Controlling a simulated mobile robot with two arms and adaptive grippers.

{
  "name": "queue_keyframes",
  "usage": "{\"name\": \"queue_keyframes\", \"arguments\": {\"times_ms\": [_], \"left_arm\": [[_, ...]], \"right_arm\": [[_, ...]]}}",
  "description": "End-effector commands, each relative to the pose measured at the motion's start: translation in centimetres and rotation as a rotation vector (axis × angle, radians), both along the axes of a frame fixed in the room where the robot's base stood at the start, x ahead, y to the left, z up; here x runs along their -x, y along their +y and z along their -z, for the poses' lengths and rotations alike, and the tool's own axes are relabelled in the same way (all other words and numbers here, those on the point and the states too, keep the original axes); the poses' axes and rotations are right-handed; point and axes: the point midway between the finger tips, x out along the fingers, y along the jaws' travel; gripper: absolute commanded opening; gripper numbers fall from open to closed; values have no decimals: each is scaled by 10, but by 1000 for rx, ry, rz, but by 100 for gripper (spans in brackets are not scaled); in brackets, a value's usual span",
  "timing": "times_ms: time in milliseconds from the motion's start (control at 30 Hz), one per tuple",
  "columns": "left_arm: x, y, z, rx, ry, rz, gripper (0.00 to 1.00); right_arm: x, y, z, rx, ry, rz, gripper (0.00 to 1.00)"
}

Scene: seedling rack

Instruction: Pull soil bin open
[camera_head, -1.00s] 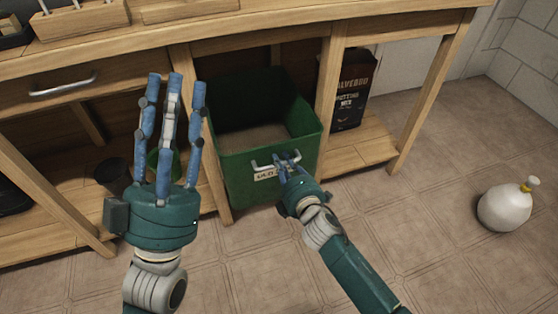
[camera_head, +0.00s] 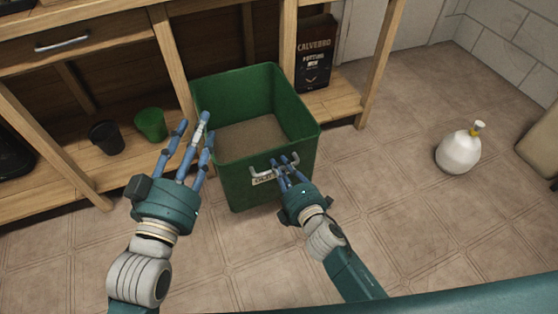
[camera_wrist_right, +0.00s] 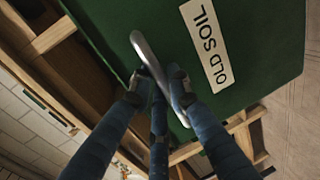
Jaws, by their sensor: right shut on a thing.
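The green soil bin (camera_head: 232,182) stands out in front of the wooden bench, with brown soil (camera_head: 250,136) inside. Its front has a metal handle (camera_head: 258,171) and a white label, which reads "OLD SOIL" (camera_wrist_right: 207,45) in the right wrist view. My right gripper (camera_head: 284,165) is shut on the handle (camera_wrist_right: 141,45), its blue fingers around the bar. My left gripper (camera_head: 190,140) is raised in front of the bin's left side, fingers spread and empty; it looks apart from the bin.
A black pot (camera_head: 106,138) and a green pot (camera_head: 151,124) stand on the lower shelf at left. A black bag (camera_head: 313,58) stands on the shelf right of the bin. A white round bottle (camera_head: 459,150) stands on the floor at right. Tiled floor in front is clear.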

Motion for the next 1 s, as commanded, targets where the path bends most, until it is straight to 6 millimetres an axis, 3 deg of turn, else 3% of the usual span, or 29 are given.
{"name": "queue_keyframes", "arguments": {"times_ms": [433, 467, 533, 833, 1000], "left_arm": [[0, 0, 3, -4, 11, -1, 40], [0, 0, 3, -4, 11, -1, 40], [0, 0, 3, -3, 10, -1, 40], [0, 1, 4, -4, 13, -1, 40], [0, 1, 4, -4, 13, -1, 40]], "right_arm": [[3, -1, 3, 2, 5, 2, 0], [3, -1, 3, 2, 5, 2, 21], [3, -1, 3, 2, 5, 2, 32], [3, -1, 1, 1, 2, 1, 32], [20, -6, -2, 1, 3, 0, 32]]}}
